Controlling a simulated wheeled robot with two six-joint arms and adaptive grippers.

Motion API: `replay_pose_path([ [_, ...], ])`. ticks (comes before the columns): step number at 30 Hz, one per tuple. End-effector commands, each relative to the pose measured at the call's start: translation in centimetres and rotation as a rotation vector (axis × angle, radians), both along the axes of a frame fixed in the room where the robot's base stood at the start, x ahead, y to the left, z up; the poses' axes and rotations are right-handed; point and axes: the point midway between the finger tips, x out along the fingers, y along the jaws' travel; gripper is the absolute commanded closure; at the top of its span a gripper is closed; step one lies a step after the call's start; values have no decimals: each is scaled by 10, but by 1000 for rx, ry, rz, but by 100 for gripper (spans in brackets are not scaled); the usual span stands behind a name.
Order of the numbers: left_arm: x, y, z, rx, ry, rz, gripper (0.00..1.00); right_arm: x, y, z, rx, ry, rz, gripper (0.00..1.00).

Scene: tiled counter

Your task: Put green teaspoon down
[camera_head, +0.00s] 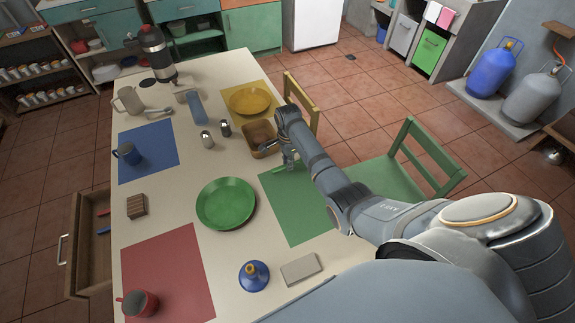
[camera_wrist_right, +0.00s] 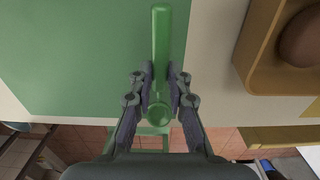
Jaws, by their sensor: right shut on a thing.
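The green teaspoon (camera_wrist_right: 161,40) shows in the right wrist view, its handle running away from between my fingers over the green mat (camera_wrist_right: 90,60). My right gripper (camera_wrist_right: 160,100) is shut on the teaspoon. In the head view, my right gripper (camera_head: 289,160) is over the upper part of the green mat (camera_head: 302,215), right of the green plate (camera_head: 226,203). The teaspoon is small and mostly hidden there. I cannot tell whether it touches the mat. My left gripper is not recognisable in these frames.
A brown tray (camera_head: 268,153) stands close beside the gripper, and the yellow plate (camera_head: 249,101) is beyond it. A green chair (camera_head: 391,180) is at the right. Bare mat lies below the gripper.

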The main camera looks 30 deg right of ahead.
Motion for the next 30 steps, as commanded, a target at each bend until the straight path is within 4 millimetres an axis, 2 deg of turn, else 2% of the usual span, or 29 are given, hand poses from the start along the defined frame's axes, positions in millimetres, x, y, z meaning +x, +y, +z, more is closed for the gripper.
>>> replay_pose_path([
  [1,-3,1,-3,2,5,0,60,0,2,-11,3,3,1,100],
  [4,-9,2,-4,2,13,0,60,0,3,-21,3,0,2,100],
  [15,-12,2,-5,3,19,0,60,1,3,-26,3,-1,2,100],
  [16,-12,2,-5,3,19,0,60,1,3,-26,3,-1,2,80],
  [20,-12,2,-5,3,19,0,60,1,3,-26,3,-1,2,63],
  [21,-12,2,-4,3,19,0,60,1,3,-26,3,-1,2,60],
  [30,-11,2,-3,3,18,0,60,1,3,-23,3,-1,2,60],
])
